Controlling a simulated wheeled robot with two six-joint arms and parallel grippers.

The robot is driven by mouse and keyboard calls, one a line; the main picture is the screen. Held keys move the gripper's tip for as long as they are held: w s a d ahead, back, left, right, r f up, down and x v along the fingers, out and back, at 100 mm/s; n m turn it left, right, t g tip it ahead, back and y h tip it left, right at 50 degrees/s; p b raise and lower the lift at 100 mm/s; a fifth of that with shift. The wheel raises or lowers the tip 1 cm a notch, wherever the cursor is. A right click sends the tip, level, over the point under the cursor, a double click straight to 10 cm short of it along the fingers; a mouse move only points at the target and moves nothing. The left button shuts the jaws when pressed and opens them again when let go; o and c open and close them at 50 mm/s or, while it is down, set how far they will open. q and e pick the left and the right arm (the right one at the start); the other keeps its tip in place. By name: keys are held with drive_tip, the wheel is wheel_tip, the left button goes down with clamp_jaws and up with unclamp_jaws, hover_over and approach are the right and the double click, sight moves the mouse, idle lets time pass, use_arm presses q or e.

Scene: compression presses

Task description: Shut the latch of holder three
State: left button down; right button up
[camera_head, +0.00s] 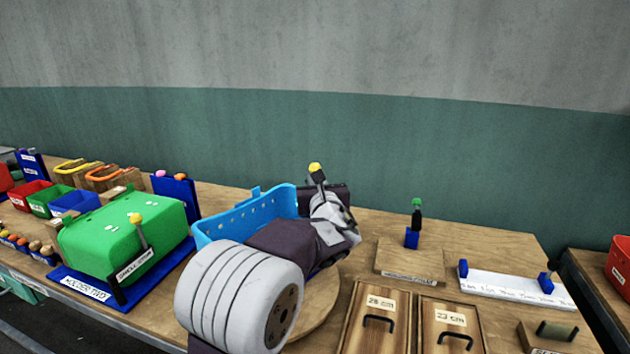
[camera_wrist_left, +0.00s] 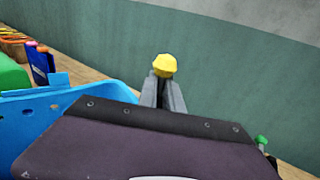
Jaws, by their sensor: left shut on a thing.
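A blue open holder (camera_head: 232,221) with holes along its wall stands mid-table behind my left arm. It also shows in the left wrist view (camera_wrist_left: 70,100). No name label on it is visible. My left gripper (camera_head: 317,178) is at its right side, with its fingers shut on a yellow-knobbed latch lever (camera_head: 315,167). In the left wrist view the yellow knob (camera_wrist_left: 164,66) sticks up above the fingertips (camera_wrist_left: 163,92). The lever's base and the holder's near side are hidden by my arm. My right gripper is not in view.
A closed green holder (camera_head: 120,232) labelled holder two, with its own yellow-knobbed lever (camera_head: 138,228), stands left. A green-knobbed lever on a wooden block (camera_head: 408,260), a white rack (camera_head: 515,288) and two wooden boxes with handles (camera_head: 372,335) are right. A wall is behind.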

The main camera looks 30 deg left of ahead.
use_arm(q)
drive_tip(key=shift+r, duration=0.55)
drive_tip(key=c, duration=1.5)
unclamp_jaws()
drive_tip(key=shift+s+d, duration=0.15)
drive_tip(key=shift+s, duration=0.1)
drive_tip(key=shift+s+d+f, duration=0.1)
drive_tip(key=shift+d+f, duration=0.1)
drive_tip(key=v, duration=0.8)
drive_tip(key=shift+s+b, duration=0.3)
drive_tip(key=shift+b, duration=0.1)
drive_tip(key=shift+d, duration=0.2)
